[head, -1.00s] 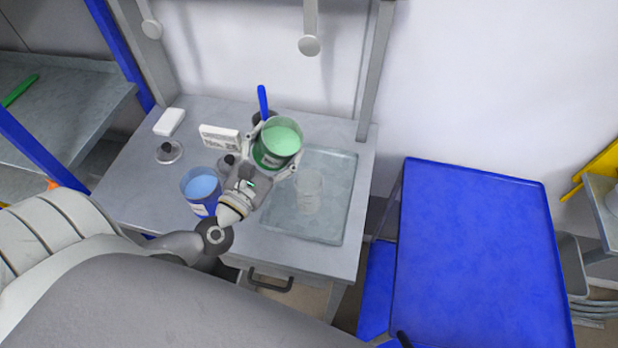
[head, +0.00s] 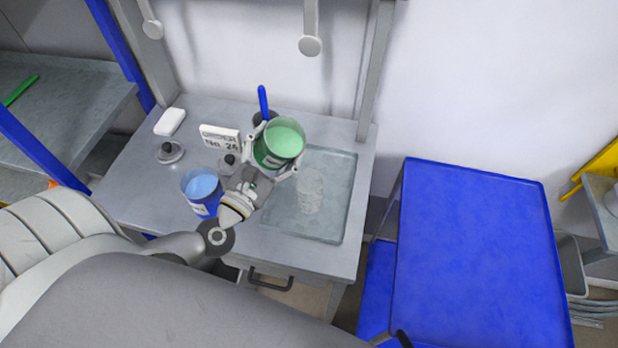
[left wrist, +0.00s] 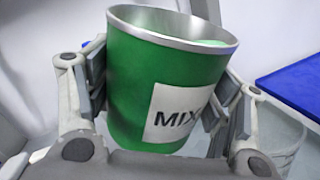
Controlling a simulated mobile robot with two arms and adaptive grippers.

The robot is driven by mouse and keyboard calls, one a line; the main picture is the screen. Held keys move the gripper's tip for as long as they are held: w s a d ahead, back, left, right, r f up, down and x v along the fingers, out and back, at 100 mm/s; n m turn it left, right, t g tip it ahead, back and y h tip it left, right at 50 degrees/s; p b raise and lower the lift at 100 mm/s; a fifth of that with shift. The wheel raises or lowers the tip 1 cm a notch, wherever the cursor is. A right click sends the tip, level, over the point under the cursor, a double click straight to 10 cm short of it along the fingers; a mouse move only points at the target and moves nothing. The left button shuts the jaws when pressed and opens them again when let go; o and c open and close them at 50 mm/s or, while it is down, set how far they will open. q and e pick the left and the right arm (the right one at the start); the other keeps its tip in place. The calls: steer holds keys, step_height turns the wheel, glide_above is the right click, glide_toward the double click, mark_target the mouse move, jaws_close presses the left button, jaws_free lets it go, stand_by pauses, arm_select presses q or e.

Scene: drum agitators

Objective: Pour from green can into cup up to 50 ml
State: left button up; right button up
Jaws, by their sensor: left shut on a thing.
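My left gripper (head: 272,164) is shut on the green can (head: 270,160), with its fingers on both sides of the can. The can is open at the top, holds light green liquid and looks slightly tilted toward the right. In the left wrist view the can (left wrist: 150,95) has a white label reading "MIX". The clear cup (head: 311,193) stands on the grey tray (head: 338,220), to the right of the gripper and below the can in the picture. Part of a clear cup (left wrist: 285,140) also shows at the right of the left wrist view. My right gripper is not in view.
A blue can (head: 198,205) with blue liquid stands left of the gripper. Behind are an order sign (head: 219,138), a dark holder with a blue handle (head: 263,102), a lid (head: 170,152) and a white block (head: 170,121). A blue cart (head: 475,250) stands at the right.

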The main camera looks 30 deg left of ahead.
arm_select(q)
steer(key=shift+w+r, duration=0.1)
steer(key=shift+s+d+r, duration=0.1)
steer(key=shift+s+r, duration=0.05)
steer(key=shift+s, duration=0.1)
steer(key=shift+w+m, duration=0.25)
steer(key=shift+m, duration=0.05)
steer(key=shift+s+d+r, duration=0.1)
steer(key=shift+s+d, duration=0.05)
steer(key=shift+s, duration=0.1)
steer(key=shift+w, duration=0.2)
steer(key=shift+m, duration=0.3)
steer(key=shift+s+d+r, duration=0.1)
steer(key=shift+s+d, duration=0.05)
steer(key=shift+s, duration=0.1)
steer(key=shift+w, duration=0.25)
